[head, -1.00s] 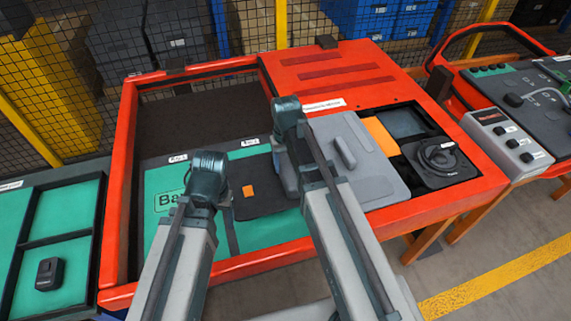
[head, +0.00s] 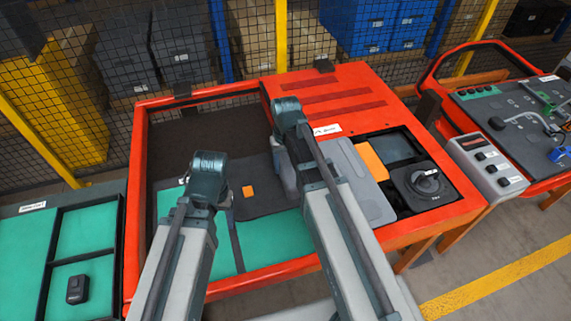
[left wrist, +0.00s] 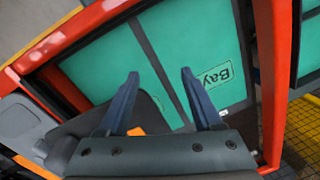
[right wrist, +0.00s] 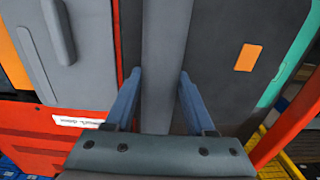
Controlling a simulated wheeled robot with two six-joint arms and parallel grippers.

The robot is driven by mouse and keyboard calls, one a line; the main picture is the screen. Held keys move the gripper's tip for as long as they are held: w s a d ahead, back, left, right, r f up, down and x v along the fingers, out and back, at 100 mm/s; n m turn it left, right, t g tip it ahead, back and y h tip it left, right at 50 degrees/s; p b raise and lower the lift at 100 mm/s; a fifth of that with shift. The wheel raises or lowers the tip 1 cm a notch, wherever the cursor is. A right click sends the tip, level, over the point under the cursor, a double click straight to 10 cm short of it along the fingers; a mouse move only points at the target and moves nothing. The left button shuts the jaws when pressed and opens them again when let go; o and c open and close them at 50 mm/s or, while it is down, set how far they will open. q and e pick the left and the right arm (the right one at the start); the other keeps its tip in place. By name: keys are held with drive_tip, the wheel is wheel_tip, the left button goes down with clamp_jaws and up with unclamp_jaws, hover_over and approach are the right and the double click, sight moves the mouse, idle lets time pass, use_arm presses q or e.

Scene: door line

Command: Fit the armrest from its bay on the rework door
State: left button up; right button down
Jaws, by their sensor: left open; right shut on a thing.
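The armrest (head: 272,198) is a dark panel with a small orange patch and a raised grey bar. My right gripper (right wrist: 158,78) is shut on that bar, which runs between its fingers in the right wrist view. In the head view the panel lies left of and below the right gripper, over the green surface. It is partly hidden by the right arm. My left gripper (left wrist: 160,78) is open and empty over the green surface, left of the armrest.
A red frame (head: 128,225) surrounds the green surface. A grey panel (head: 372,195) and a black module (head: 422,185) sit to the right. A green tray (head: 30,265) with a small black part (head: 77,289) is at left. Another red door (head: 505,135) stands right.

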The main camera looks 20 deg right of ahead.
drive_tip(key=shift+r, duration=0.15)
wheel_tip(320, 180, up, 6)
drive_tip(key=p, duration=0.6)
drive_tip(key=shift+f, duration=0.2)
